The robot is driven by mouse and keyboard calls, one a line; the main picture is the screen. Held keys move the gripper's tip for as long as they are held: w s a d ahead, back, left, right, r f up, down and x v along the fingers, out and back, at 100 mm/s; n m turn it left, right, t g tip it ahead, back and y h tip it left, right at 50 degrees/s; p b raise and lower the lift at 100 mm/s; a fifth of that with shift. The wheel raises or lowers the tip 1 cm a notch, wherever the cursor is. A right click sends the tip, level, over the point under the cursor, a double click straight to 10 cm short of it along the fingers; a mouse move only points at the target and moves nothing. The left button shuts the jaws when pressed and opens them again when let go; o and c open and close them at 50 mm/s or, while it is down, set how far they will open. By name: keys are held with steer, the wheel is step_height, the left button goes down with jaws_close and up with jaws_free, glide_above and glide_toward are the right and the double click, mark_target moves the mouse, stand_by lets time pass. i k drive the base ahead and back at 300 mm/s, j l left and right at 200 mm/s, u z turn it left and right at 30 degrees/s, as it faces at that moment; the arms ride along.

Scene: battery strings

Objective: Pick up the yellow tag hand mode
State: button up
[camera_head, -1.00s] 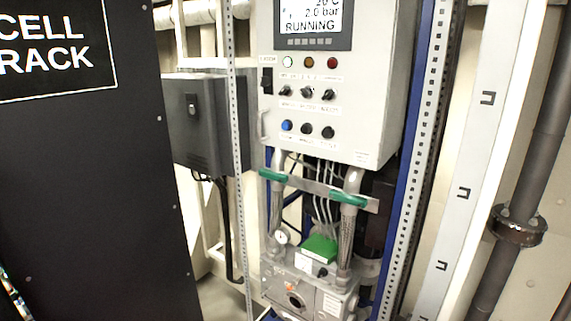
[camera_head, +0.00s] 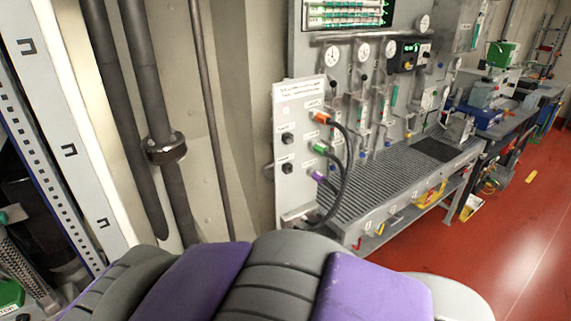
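No yellow tag can be made out for certain. Yellow items show at the right: a yellow piece (camera_head: 431,194) at the front edge of the bench's lower shelf, a yellow-and-white item (camera_head: 470,207) near the bench leg, and a small flat yellow piece (camera_head: 531,176) on the red floor. They are too small to read. My gripper is not in view; only purple and grey parts of my own body fill the bottom of the picture.
A grey bench (camera_head: 400,185) with a ribbed top runs along the wall under gauges. A white panel (camera_head: 297,150) with coloured cable plugs stands at its left end. Dark vertical pipes (camera_head: 165,185) are at the left. The red floor (camera_head: 500,260) at the right is mostly clear.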

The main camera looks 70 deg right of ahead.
mark_target(443, 187)
steer(key=z, duration=3.6)
steer(key=i+l, duration=0.75)
steer(key=i, duration=0.25)
steer(key=i+l+u, duration=0.1)
steer(key=i+l, duration=0.65)
steer(key=i, duration=0.3)
steer(key=i+l, duration=0.8)
steer(key=i, duration=0.2)
steer(key=j+u, duration=0.05)
